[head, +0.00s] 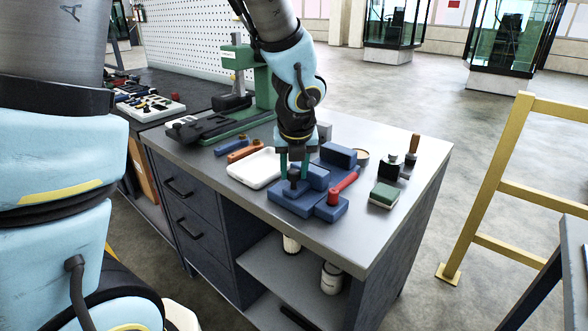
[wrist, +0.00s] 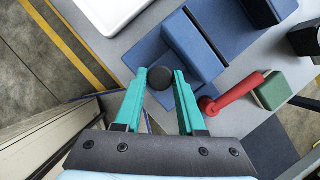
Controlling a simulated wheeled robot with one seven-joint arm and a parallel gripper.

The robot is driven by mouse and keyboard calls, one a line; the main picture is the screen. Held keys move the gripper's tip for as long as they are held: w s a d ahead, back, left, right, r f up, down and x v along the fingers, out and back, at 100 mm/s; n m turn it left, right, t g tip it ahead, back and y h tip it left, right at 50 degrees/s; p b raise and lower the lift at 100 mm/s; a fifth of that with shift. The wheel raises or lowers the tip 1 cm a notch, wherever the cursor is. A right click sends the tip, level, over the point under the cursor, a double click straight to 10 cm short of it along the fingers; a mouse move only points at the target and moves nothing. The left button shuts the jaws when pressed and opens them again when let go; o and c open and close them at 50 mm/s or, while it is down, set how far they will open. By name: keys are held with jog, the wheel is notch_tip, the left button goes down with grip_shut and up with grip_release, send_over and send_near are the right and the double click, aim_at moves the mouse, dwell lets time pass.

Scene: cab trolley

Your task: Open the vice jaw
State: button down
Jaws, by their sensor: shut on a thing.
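The blue vice (head: 333,211) sits on the grey worktop, with blue jaw blocks and a red handle (head: 345,184) on its right side. It also shows in the wrist view (wrist: 195,45), with the red handle (wrist: 232,97) to the right. A dark round knob (wrist: 160,79) stands at the vice's near left side. My gripper (head: 293,167) points down at the vice, and its teal fingers (wrist: 160,76) are shut on the knob from both sides. The fingers partly hide the knob and a jaw block in the head view. The gap between the jaws is hard to judge.
A white tray (head: 253,169) lies left of the vice, with an orange tool (head: 244,151) and a blue tool (head: 230,145) behind. A green press (head: 262,85) stands behind.

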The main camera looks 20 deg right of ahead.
jog(key=c, duration=0.5)
grip_release()
jog(key=shift+r, duration=0.1)
jog(key=p+v, duration=0.1)
jog(key=v, duration=0.9)
jog(key=shift+s+r+p, duration=0.15)
jog(key=shift+r+p, duration=0.05)
jog(key=shift+p, duration=0.15)
jog(key=shift+a, duration=0.1)
